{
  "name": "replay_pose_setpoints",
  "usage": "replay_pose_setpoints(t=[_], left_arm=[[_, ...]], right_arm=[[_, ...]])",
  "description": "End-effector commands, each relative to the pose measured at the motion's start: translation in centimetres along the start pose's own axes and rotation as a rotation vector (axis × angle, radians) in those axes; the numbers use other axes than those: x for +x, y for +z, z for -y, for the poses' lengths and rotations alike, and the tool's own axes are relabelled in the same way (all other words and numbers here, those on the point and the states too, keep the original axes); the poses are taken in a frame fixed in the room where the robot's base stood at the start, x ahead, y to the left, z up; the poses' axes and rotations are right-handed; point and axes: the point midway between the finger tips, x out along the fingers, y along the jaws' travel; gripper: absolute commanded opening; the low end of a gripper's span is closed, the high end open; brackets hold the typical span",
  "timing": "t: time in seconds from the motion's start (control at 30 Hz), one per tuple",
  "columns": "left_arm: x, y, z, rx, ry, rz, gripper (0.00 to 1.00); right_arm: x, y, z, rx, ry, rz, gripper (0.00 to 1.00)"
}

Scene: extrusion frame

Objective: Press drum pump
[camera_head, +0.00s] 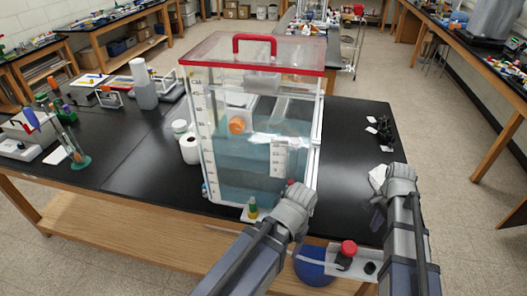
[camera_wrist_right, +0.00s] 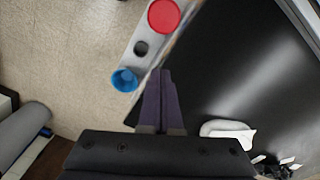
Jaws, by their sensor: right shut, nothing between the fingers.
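A red round cap (camera_head: 348,247) sits over a dark body on a pale strip (camera_head: 335,259) at the table's front edge, in the head view. A rounded blue object (camera_head: 314,266) is beside it; I cannot tell which of these is the drum pump. In the right wrist view a red disc (camera_wrist_right: 164,16), a dark hole (camera_wrist_right: 141,48) and a blue cup (camera_wrist_right: 125,79) line a grey strip. My right gripper (camera_wrist_right: 160,72) is shut and empty, its tips beside that strip. My left gripper (camera_head: 291,190) is in front of the tank; its fingers are not clear.
A large clear tank (camera_head: 200,150) with a red-rimmed lid stands mid-table, partly filled with bluish liquid. A white crumpled item (camera_head: 377,177) lies by my right gripper. It also shows in the right wrist view (camera_wrist_right: 225,129). Bottles and racks fill the table's left.

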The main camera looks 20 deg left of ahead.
Motion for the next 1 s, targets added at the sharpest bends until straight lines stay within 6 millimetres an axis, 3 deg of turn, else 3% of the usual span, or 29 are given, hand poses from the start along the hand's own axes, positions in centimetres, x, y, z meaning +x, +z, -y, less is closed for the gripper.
replay_pose_setpoints(t=[0.47,0.8,1.0], left_arm=[[-0.4,0.0,0.0,0.000,0.000,0.000,0.71],[-4.3,0.2,0.4,-0.009,0.002,0.000,0.71],[-5.2,0.3,0.5,-0.011,0.002,0.000,0.71]], right_arm=[[-0.4,0.0,0.2,-0.020,0.000,0.000,0.00],[-4.3,0.9,2.7,-0.447,0.003,0.001,0.00],[-5.2,1.3,3.5,-0.607,0.004,0.001,0.00]])
